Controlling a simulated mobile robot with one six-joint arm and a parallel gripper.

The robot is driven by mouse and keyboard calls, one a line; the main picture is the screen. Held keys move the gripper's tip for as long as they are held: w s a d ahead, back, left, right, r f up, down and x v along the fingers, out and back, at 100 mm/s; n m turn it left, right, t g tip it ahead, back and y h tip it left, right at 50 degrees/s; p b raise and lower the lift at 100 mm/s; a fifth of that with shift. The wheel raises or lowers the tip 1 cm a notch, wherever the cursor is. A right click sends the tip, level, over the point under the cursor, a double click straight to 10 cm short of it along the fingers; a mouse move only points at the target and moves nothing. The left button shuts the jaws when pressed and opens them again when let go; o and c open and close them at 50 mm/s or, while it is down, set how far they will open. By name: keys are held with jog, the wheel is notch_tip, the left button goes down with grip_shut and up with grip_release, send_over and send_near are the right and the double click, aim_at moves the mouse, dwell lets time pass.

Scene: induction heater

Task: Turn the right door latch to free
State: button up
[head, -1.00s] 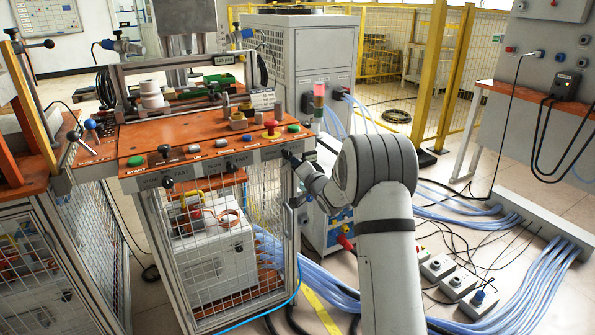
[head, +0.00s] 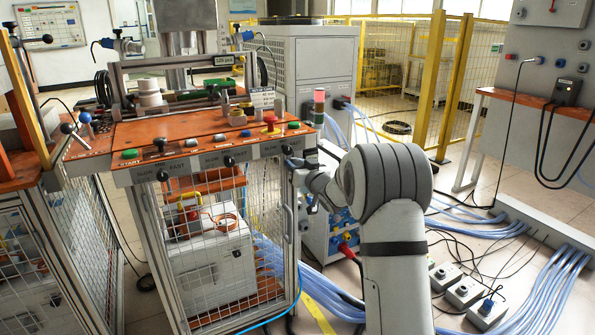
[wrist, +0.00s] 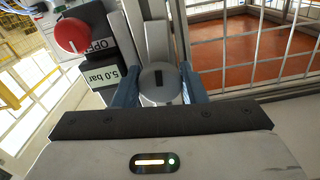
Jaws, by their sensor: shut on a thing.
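In the wrist view the bar points almost straight up and down. My gripper (wrist: 158,74) is shut on the latch, with one blue finger on each side of it. In the head view my gripper (head: 295,163) is at the right front corner of the orange-topped bench, by the upper right of the mesh door (head: 225,255). The latch is not clearly visible there. The door looks closed.
Blue hoses (head: 325,285) run over the floor right of the bench. A signal lamp (head: 319,105) stands behind my gripper.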

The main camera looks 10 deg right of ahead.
jog(key=shift+f+n+b, duration=0.15)
jog(key=shift+n+b, duration=0.15)
jog(key=shift+n, duration=0.4)
jog(key=o, duration=0.9)
jog(key=shift+o, duration=0.2)
jog(key=p+v, duration=0.1)
jog(key=v, duration=0.7)
jog(key=shift+p, duration=0.3)
